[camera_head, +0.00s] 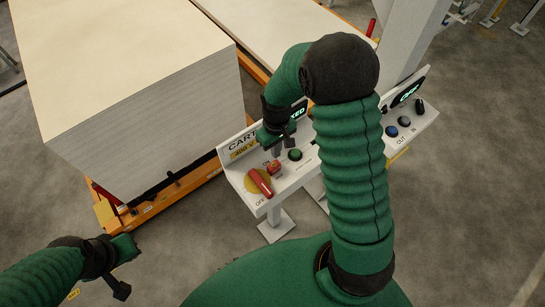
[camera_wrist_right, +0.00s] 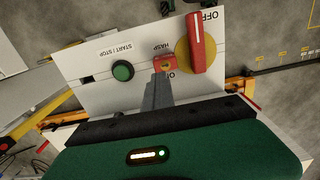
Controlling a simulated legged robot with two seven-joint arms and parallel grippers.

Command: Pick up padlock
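A small red padlock (camera_wrist_right: 165,64) with a brass-coloured patch sits at the HASP label on a white control panel (camera_wrist_right: 120,45). In the head view the padlock (camera_head: 275,168) is between the red rotary switch and the green button. My right gripper (camera_wrist_right: 157,84) points at the padlock, its grey fingertips very near the padlock's edge. Its fingers overlap in the wrist view, so their gap and any contact are unclear. In the head view my right gripper (camera_head: 277,150) is above the panel, partly hidden by its wrist. My left gripper (camera_head: 125,268) is low at the left, away from the panel.
A red rotary switch (camera_head: 260,182) on a yellow disc and a green button (camera_head: 295,155) flank the padlock. A second panel (camera_head: 412,115) stands to the right. A tall stack of boards (camera_head: 140,130) on an orange frame fills the left.

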